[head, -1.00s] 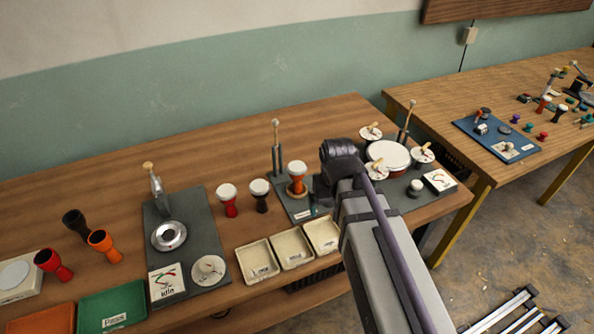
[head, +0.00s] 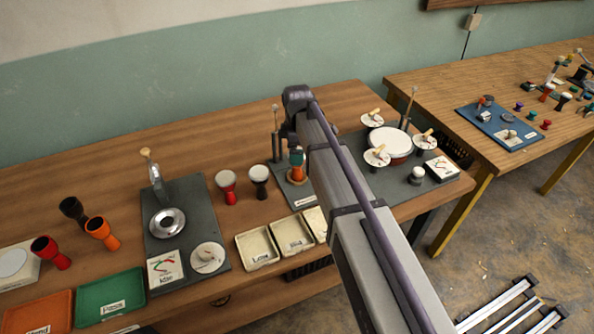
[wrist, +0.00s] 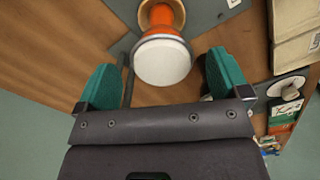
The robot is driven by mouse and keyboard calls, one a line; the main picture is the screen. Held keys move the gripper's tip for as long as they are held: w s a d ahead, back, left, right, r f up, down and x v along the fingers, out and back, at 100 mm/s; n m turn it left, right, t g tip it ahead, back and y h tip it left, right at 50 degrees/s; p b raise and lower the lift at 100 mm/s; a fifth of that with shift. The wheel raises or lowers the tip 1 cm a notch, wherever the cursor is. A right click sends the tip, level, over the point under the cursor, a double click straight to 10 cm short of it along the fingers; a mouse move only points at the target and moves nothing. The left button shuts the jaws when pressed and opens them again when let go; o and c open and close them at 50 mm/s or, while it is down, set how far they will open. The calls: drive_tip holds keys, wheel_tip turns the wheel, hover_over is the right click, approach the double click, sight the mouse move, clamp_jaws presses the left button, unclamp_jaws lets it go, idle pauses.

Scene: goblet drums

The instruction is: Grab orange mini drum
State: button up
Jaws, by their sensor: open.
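The orange mini drum (wrist: 163,58) has a white head and shows in the wrist view just ahead of and between my two teal fingertips. In the head view its orange lower part (head: 297,174) stands on a round wooden base on a dark mat, with its top hidden by my gripper (head: 296,158). My gripper is open, its fingers apart to either side of the drum head in the wrist view (wrist: 162,68). I cannot tell whether a finger touches the drum. An orange goblet shell without a head (head: 101,233) stands at the left of the bench.
A red drum (head: 227,188) and a black drum (head: 259,182) stand just left. Cream trays (head: 257,249) lie in front. A tall post tool (head: 276,135) rises behind the drum. A station with a large white drum (head: 390,144) is at the right.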

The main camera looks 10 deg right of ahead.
wheel_tip(320, 180, down, 5)
drive_tip(key=b, duration=0.5)
drive_tip(key=shift+s+a+f, duration=0.1)
drive_tip(key=shift+f, duration=0.1)
drive_tip(key=shift+r, duration=0.25)
drive_tip(key=shift+c, duration=0.2)
drive_tip(key=c, duration=1.1)
